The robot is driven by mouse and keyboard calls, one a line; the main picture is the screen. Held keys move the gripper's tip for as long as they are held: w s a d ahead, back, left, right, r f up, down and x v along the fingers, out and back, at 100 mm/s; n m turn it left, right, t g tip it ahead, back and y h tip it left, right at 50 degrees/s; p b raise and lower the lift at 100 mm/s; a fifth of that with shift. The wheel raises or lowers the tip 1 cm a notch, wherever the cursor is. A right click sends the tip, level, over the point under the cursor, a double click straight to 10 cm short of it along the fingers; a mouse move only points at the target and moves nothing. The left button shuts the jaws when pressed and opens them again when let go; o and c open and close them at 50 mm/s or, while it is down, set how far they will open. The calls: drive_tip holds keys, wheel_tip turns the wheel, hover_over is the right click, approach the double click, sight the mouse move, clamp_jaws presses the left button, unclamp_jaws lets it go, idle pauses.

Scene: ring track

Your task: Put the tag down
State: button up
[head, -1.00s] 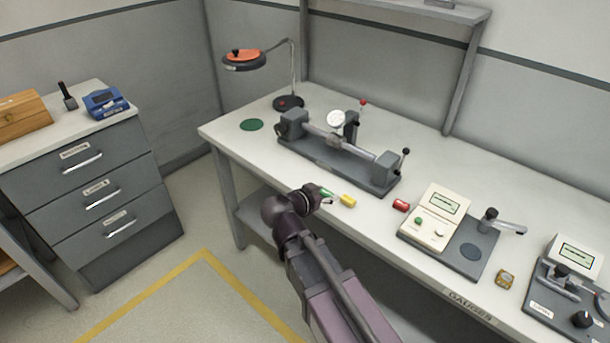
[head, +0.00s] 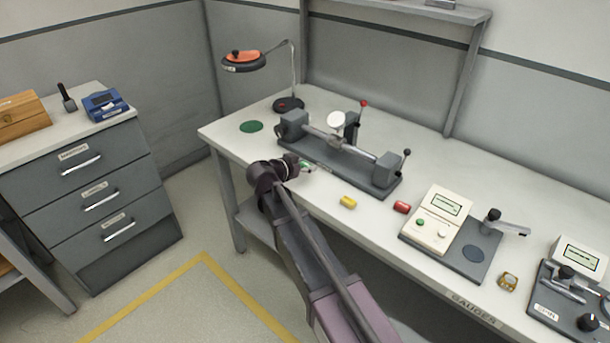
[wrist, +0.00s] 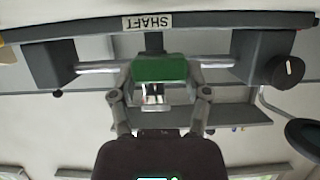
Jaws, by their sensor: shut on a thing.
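The green tag (wrist: 160,68) is between the fingers of my gripper (wrist: 159,88), which is shut on it, in the wrist view. In the head view the green tag (head: 306,167) shows as a small green patch at the tip of my gripper (head: 303,165). The tag appears just in front of the shaft fixture (head: 330,160), over the bench (head: 232,143). I cannot tell whether it touches the bench. A yellow tag (head: 348,202) and a red tag (head: 401,207) lie on the bench to the right.
A green disc (head: 251,126) marks the bench's back left, near the lamp base (head: 288,104). A gauge with a cream box (head: 438,219) and a small amber block (head: 508,281) are to the right. A drawer cabinet (head: 85,200) stands at left.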

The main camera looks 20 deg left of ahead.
sight(305, 179)
drive_tip(key=shift+f, duration=0.1)
idle(0.3)
drive_tip(key=shift+f+b, duration=1.7)
drive_tip(key=shift+b, duration=0.1)
drive_tip(key=shift+f, duration=0.2)
drive_tip(key=o, duration=0.9)
drive_tip(key=shift+r, duration=0.1)
drive_tip(key=shift+o, duration=0.2)
